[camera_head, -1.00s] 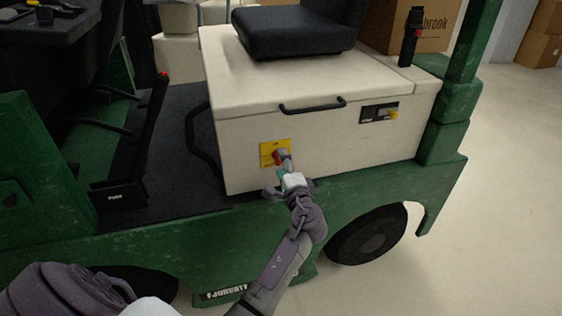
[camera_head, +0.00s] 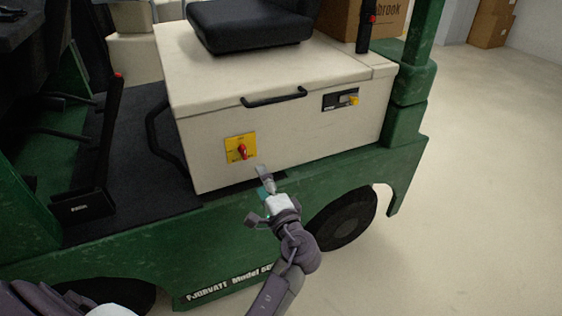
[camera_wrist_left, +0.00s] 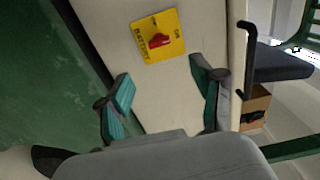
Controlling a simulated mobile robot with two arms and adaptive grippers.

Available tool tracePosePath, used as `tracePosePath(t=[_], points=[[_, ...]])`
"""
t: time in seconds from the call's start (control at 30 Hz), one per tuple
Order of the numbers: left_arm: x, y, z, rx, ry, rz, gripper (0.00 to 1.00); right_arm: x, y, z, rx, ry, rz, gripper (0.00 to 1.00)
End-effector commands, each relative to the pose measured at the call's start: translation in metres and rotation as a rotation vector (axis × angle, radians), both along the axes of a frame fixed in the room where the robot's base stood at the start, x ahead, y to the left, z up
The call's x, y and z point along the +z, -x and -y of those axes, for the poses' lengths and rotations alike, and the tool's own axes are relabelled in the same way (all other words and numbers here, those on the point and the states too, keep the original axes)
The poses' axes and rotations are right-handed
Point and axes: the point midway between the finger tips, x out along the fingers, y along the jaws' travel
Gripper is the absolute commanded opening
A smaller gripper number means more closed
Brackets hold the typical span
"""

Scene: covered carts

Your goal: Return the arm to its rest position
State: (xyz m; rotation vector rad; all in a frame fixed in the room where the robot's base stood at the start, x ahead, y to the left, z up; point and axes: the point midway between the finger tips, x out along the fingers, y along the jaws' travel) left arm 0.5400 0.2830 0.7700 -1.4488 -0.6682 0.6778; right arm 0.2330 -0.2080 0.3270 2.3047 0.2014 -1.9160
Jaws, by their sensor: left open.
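My left gripper (camera_head: 264,182) is in front of the cream seat box of a green cart (camera_head: 330,190), below and right of a yellow switch plate (camera_head: 233,142) with a red knob (camera_head: 242,152). In the left wrist view my left gripper (camera_wrist_left: 164,95) is open, with its teal fingers apart and nothing between them. The switch plate (camera_wrist_left: 170,25), with the word BATTERY, and its red knob (camera_wrist_left: 159,41) show ahead of the fingertips, apart from them. My right gripper is not in view.
A black handle (camera_head: 274,97) sticks out of the seat box (camera_head: 290,130), and a black seat (camera_head: 250,25) sits on top. A wheel (camera_head: 343,220) is right of my arm. The floor (camera_head: 480,200) on the right is clear.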

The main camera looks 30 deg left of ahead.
Motion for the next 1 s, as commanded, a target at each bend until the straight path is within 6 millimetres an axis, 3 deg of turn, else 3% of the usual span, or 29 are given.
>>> tracePosePath(t=[0.17, 0.27, 0.37, 0.47, 0.57, 0.7, 0.8, 1.0], points=[[-0.002, 0.0, 0.0, -0.002, 0.003, -0.003, 0.67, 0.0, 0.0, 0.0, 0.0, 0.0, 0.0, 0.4], [-0.021, 0.001, 0.001, -0.02, 0.041, -0.027, 0.67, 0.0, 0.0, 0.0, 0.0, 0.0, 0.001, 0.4], [-0.069, 0.005, 0.005, -0.063, 0.144, -0.087, 0.67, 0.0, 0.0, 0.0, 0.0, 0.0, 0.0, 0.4], [-0.138, 0.021, 0.012, -0.106, 0.31, -0.173, 0.67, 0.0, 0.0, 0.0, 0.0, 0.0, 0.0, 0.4], [-0.21, 0.05, 0.021, -0.124, 0.501, -0.262, 0.67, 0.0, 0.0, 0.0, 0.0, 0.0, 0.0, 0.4], [-0.299, 0.108, 0.037, -0.095, 0.777, -0.375, 0.67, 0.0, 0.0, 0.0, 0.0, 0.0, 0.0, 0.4], [-0.348, 0.153, 0.047, -0.041, 0.959, -0.435, 0.67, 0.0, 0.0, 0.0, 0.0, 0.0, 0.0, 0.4], [-0.408, 0.235, 0.063, 0.101, 1.237, -0.508, 0.67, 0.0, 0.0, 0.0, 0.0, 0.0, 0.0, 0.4]])
